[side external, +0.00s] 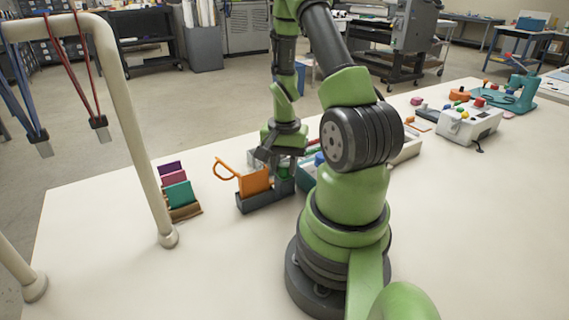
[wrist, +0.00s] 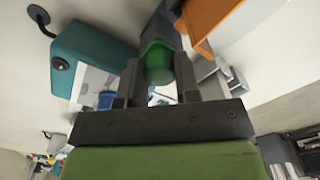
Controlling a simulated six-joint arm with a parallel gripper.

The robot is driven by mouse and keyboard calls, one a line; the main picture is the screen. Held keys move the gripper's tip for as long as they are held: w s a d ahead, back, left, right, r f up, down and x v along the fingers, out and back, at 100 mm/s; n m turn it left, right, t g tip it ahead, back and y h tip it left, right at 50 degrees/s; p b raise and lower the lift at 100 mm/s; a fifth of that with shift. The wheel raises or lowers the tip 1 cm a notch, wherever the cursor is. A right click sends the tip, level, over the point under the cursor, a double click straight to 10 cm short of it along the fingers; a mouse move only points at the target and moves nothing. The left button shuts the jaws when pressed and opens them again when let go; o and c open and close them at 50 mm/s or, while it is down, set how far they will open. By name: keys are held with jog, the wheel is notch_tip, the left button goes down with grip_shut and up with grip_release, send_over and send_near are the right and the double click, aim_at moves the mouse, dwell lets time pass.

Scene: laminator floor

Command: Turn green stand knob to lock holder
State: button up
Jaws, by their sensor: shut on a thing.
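The green knob (wrist: 158,62) is on the right end of the dark grey stand (side external: 262,202); in the side external view the knob (side external: 284,174) is partly covered by my gripper. My gripper (side external: 279,160) points down over that end of the stand. In the wrist view my gripper (wrist: 158,78) has its two fingers on either side of the knob, shut on it. An orange holder (side external: 254,183) with a looped handle stands upright in the stand, left of the gripper; part of the holder (wrist: 214,25) shows at the top of the wrist view.
A rack of colored pieces (side external: 180,193) stands left of the stand. A cream frame (side external: 135,120) with hanging lanyards rises further left. A tray (side external: 306,180) lies behind my arm, partly hidden. A white machine (side external: 468,124) is at right.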

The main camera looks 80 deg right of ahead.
jog(key=n, duration=0.4)
jog(key=shift+n, duration=0.4)
jog(key=n, duration=0.4)
jog(key=shift+n, duration=0.3)
jog(key=n, duration=0.4)
jog(key=shift+n, duration=2.3)
jog(key=o, duration=0.9)
jog(key=shift+o, duration=0.2)
